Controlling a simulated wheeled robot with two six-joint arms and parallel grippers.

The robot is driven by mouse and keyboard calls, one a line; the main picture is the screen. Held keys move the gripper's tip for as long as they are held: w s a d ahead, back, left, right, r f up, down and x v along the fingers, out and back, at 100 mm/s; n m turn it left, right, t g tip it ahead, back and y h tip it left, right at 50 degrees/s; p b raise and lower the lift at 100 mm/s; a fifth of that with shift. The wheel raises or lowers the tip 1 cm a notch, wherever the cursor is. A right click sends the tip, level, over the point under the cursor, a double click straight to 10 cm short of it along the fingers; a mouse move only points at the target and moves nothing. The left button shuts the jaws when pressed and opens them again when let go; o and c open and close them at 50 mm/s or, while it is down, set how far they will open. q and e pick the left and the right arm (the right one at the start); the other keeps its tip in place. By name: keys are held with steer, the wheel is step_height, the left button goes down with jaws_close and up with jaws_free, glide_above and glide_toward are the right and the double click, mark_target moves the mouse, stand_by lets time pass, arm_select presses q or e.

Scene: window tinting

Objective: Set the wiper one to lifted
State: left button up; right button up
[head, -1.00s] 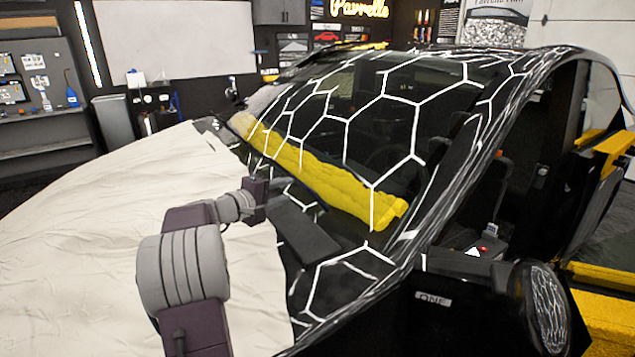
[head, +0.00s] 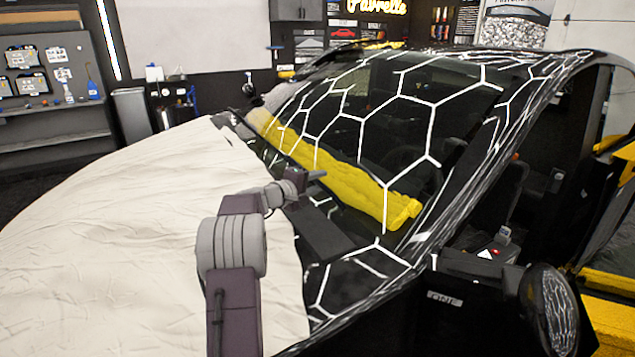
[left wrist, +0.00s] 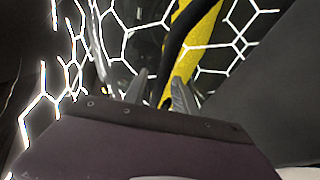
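In the left wrist view a black curved bar, which looks like the wiper arm (left wrist: 172,48), runs down across the glass in front of the yellow towel (left wrist: 196,28). Its lower end comes down between my two finger tips, which stand apart; I cannot tell whether they touch it. In the head view my left gripper (head: 316,175) is over the lower windshield (head: 400,120), at the towel's lower edge, with its fingers pointing right. The wiper is hard to make out there against the dark glass and cowl. My right gripper is not in view.
A cream cover (head: 120,220) lies over the hood. The yellow rolled towel lies along the windshield's base. The side mirror (head: 548,310) and the open door are at the right. A tool wall (head: 50,80) stands at the back left.

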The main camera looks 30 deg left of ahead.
arm_select(q)
jaws_close()
stand_by(1.2)
